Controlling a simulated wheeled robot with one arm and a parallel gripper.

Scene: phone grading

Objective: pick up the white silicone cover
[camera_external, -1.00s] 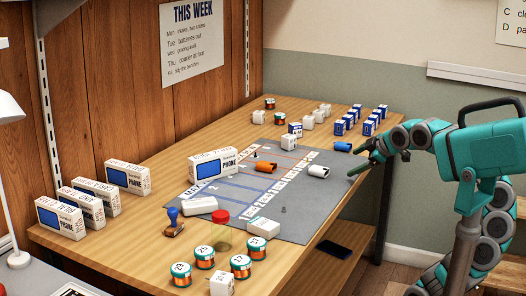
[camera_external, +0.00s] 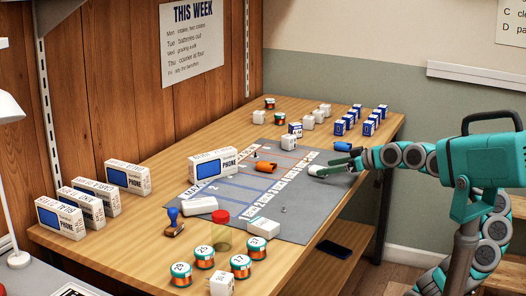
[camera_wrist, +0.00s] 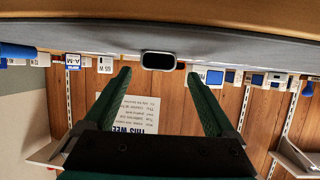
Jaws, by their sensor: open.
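The white silicone cover lies on the grey mat (camera_external: 300,229) near its right side. In the wrist view the cover (camera_wrist: 158,53) shows end-on as a pale rounded rim around a dark opening, centred just beyond my fingertips. My gripper (camera_wrist: 158,76) is open, one green finger on each side of the cover's line, with no hold on it. In the external view my gripper (camera_external: 319,171) reaches in low from the right and hides most of the cover. Whether a finger touches the cover I cannot tell.
An orange cover (camera_external: 266,167) lies left of my gripper and a blue one (camera_external: 343,147) just behind it. Blue-and-white boxes (camera_external: 369,127) stand at the back right.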

